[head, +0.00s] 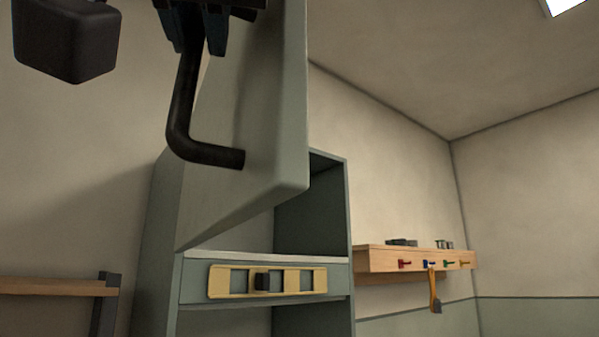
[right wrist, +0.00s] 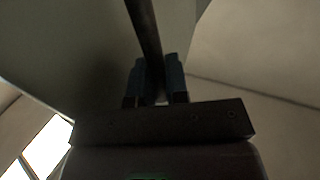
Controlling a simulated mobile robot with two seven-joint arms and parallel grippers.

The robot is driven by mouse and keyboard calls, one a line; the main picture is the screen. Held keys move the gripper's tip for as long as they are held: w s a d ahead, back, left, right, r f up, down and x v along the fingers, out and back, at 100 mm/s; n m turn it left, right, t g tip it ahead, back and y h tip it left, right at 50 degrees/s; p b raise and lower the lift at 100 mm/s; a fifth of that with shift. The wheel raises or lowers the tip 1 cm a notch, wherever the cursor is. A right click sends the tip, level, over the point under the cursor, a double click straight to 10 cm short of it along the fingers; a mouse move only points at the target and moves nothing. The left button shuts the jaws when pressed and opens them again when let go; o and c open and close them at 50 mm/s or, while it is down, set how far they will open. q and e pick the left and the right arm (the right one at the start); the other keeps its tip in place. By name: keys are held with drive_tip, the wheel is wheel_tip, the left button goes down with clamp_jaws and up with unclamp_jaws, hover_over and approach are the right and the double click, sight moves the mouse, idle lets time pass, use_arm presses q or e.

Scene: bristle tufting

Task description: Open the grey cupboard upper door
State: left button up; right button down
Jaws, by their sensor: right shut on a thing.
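The grey cupboard (head: 160,235) stands in the middle of the head view. Its upper door (head: 262,120) is swung out towards me and its dark inside (head: 308,210) shows at the right. A black bent bar handle (head: 182,105) is on the door face. My right gripper (head: 198,48) is at the top edge of the head view, shut on the handle. In the right wrist view the handle (right wrist: 145,30) runs between the two blue-grey fingers (right wrist: 155,75), with the door face behind it. My left gripper is not in view.
A yellow level (head: 267,281) is on the cupboard's front strip below the upper opening. A wooden wall shelf (head: 400,260) with coloured hooks and a hanging brush-like tool (head: 435,292) is at the right. A wooden bench top (head: 55,287) is at lower left.

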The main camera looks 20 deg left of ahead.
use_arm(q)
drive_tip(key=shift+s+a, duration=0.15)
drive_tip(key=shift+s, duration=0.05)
use_arm(e)
drive_tip(key=shift+s+a, duration=0.2)
drive_tip(key=shift+a, duration=0.05)
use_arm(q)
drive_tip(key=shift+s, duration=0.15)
use_arm(e)
drive_tip(key=c, duration=1.1)
unclamp_jaws()
drive_tip(key=shift+c, duration=0.2)
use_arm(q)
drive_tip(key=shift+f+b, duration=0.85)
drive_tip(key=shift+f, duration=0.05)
use_arm(e)
drive_tip(key=v, duration=1.1)
